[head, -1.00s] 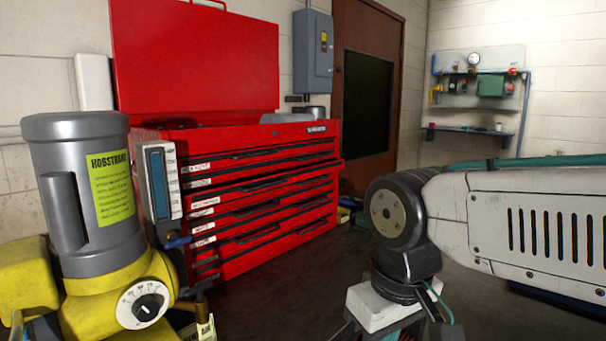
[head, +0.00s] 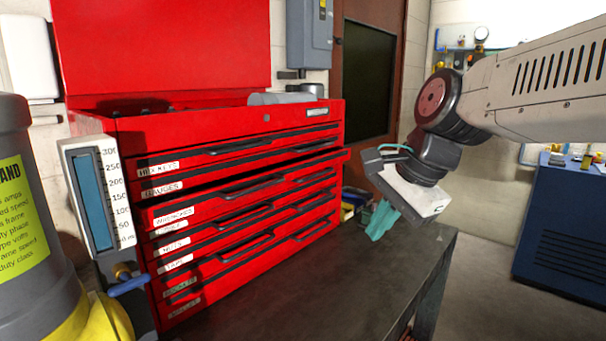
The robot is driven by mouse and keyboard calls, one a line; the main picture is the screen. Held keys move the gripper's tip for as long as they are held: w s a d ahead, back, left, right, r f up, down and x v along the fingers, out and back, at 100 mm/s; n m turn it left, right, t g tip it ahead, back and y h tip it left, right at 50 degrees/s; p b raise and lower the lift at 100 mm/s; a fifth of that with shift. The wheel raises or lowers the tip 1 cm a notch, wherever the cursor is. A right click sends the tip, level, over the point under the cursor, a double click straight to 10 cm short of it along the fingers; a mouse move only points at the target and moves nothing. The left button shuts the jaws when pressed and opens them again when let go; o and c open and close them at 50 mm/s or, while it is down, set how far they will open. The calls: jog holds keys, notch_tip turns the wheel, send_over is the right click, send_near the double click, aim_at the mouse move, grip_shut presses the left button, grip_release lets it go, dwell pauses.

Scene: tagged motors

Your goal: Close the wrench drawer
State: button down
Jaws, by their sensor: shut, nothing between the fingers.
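The wrench drawer (head: 205,207) is in the red tool chest, third label from the top. The drawers above and below look flush. My gripper (head: 376,234), with teal fingers, is shut and empty. It hangs to the right of the chest, tilted down over the dark bench top, and appears apart from the drawer.
The red tool chest (head: 215,130) stands on the dark bench (head: 335,275), its lid up. A grey and yellow motor (head: 15,215) and a gauge (head: 97,200) stand close at left. Small items (head: 352,203) lie behind my gripper. A blue cabinet (head: 560,225) stands at right. The bench before the drawers is clear.

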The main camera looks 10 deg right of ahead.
jog(key=w+r+m+t+y, duration=0.1)
jog(key=w+r+m, duration=0.1)
jog(key=w+m, duration=0.35)
jog(key=w+a+r+m+t, duration=0.1)
jog(key=w+r+m, duration=0.25)
jog(key=w, duration=0.25)
jog(key=w+r+m+t+y, duration=0.1)
jog(key=w+r+m, duration=0.1)
jog(key=w+m, duration=0.4)
jog(key=w+a+f, duration=0.7)
jog(key=w, duration=0.2)
jog(key=shift+w+d+f, duration=0.1)
